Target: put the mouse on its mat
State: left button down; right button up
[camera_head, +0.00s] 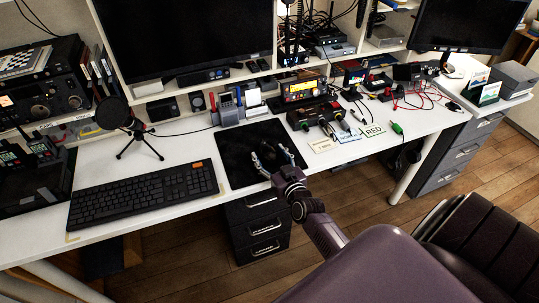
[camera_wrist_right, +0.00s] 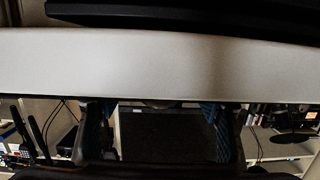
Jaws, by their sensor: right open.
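The mat (camera_head: 240,160) is a black square on the white desk, right of the keyboard, in the head view. My right gripper (camera_head: 279,158) is over the mat's right part, with its two fingers spread apart. I see nothing held between them. In the wrist view the open fingers (camera_wrist_right: 160,130) stand either side of a dark panel. I cannot make out a mouse for sure. A small dark rounded thing (camera_head: 454,107) at the desk's far right end may be it. My left gripper is not in view.
A black keyboard (camera_head: 143,193) and a microphone on a tripod (camera_head: 128,128) are left of the mat. Label cards (camera_head: 348,135), cables and a radio (camera_head: 305,92) are to its right. A dark chair (camera_head: 475,245) stands at the lower right.

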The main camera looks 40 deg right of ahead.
jog(key=shift+r, duration=0.1)
jog(key=v, duration=1.2)
jog(key=s+a+f+n+g+y, duration=0.1)
jog(key=s+a+f+g, duration=0.2)
jog(key=f, duration=0.6)
jog(key=s+a+f+g+y, duration=0.1)
jog(key=s+a+f, duration=0.25)
jog(key=f, duration=0.55)
jog(key=s+a+f+n+g+y, duration=0.15)
jog(key=s+f, duration=0.25)
jog(key=f, duration=0.5)
jog(key=s+a+f+g, duration=0.1)
jog(key=s+f+g, duration=0.2)
jog(key=s+f, duration=0.3)
jog(key=s+a+f+n+g, duration=0.1)
jog(key=s+f, duration=0.5)
jog(key=s, duration=0.7)
jog(key=s+a+f+n+g, duration=0.1)
jog(key=s+a+f+g, duration=0.2)
jog(key=s, duration=0.7)
notch_tip(320, 180, down, 3)
jog(key=shift+s+f+g, duration=0.15)
jog(key=shift+f+g, duration=0.05)
jog(key=shift+g, duration=0.95)
